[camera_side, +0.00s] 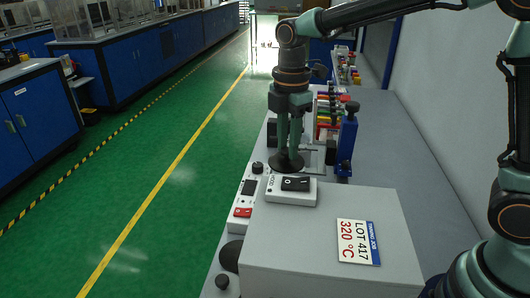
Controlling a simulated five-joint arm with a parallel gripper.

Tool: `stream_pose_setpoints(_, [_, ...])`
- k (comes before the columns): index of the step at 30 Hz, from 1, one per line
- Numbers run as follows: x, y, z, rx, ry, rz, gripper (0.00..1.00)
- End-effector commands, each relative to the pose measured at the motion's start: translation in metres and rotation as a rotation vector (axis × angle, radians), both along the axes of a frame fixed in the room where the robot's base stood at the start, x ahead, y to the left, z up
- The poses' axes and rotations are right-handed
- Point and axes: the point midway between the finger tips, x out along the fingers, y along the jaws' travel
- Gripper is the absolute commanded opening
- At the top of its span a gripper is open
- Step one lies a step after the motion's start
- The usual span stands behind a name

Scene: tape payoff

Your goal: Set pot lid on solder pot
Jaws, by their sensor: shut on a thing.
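The pot lid (287,164) appears as a dark round disc directly under my gripper (288,148). My gripper points straight down, with its fingers shut on the lid's top, and the lid looks level. The lid is just behind a white switch box (290,197) in the picture; I cannot tell whether it touches anything below. The solder pot is not clearly identifiable. A dark round shape (230,257) at the near left edge of the table, partly hidden by a large grey box, may be part of it.
The large grey box (300,240) with a "LOT 417 320 °C" card (358,242) fills the near table. A white control unit (245,200) with a red switch stands at left. A blue stand (347,140) and coloured items (327,108) are behind right. The table's right side is clear.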

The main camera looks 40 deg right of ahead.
Motion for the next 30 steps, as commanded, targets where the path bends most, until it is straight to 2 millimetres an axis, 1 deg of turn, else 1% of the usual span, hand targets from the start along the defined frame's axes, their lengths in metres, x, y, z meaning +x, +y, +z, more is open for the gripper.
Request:
stream_pose_setpoints(1, [-0.002, -0.009, -0.006, 0.0, 0.001, -0.004, 0.0])
stream_pose_setpoints(2, [-0.003, -0.013, -0.009, 0.0, 0.001, -0.003, 0.0])
stream_pose_setpoints(6, [-0.005, -0.022, -0.017, 0.0, -0.001, -0.001, 0.0])
stream_pose_setpoints(11, [-0.005, -0.023, -0.027, 0.0, 0.001, 0.001, 0.0])
stream_pose_setpoints(18, [-0.005, -0.022, -0.051, 0.0, 0.001, 0.001, 0.0])
stream_pose_setpoints(24, [-0.005, -0.022, -0.068, 0.0, 0.001, 0.001, 0.0])
stream_pose_setpoints(30, [-0.005, -0.022, -0.077, 0.0, 0.0, 0.0, 0.0])
